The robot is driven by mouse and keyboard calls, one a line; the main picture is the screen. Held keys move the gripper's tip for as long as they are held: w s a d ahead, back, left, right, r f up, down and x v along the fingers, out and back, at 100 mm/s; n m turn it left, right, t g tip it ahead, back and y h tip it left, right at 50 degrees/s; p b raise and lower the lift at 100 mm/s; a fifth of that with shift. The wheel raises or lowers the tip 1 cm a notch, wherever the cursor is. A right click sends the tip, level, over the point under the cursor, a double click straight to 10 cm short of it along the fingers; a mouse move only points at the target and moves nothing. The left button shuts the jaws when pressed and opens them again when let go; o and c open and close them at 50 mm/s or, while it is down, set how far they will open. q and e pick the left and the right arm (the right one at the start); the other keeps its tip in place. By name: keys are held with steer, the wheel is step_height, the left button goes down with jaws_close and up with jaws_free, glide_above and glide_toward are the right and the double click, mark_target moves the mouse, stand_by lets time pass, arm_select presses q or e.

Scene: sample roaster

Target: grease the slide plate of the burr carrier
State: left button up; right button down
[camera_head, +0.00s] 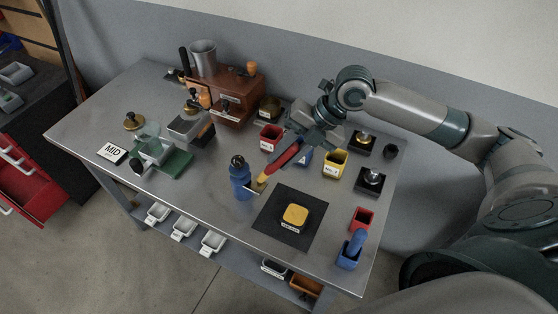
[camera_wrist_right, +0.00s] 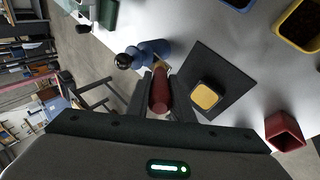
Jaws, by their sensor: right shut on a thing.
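My right gripper (camera_head: 303,140) is shut on the red handle of a brush (camera_head: 285,157). The brush's yellowish tip points down and left, close to the blue bottle (camera_head: 239,182); I cannot tell whether they touch. In the right wrist view the red handle (camera_wrist_right: 160,92) sits between the fingers. A yellow-topped tin (camera_head: 295,215) stands on a dark square mat (camera_head: 272,233), to the right of the brush tip; it also shows in the wrist view (camera_wrist_right: 204,97). A device with a green base (camera_head: 178,163) stands left of centre; its slide plate is not clearly distinguishable. My left gripper is out of view.
A brown roaster (camera_head: 232,92) stands at the back. Red, blue and yellow bins (camera_head: 335,164) lie near my right gripper. A blue holder (camera_head: 348,258) and red cup (camera_head: 361,219) are front right. A MID card (camera_head: 111,153) lies left.

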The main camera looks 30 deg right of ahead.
steer(key=shift+w+d, duration=0.2)
steer(key=shift+d, duration=0.1)
stand_by(0.6)
steer(key=shift+s+a+f+p, duration=0.1)
steer(key=shift+s+a+p, duration=0.45)
steer(key=shift+a, duration=0.3)
steer(key=shift+s+a+p, duration=0.45)
steer(key=shift+s+a, duration=0.15)
steer(key=shift+a, duration=0.25)
step_height(320, 180, up, 6)
steer(key=p, duration=0.5)
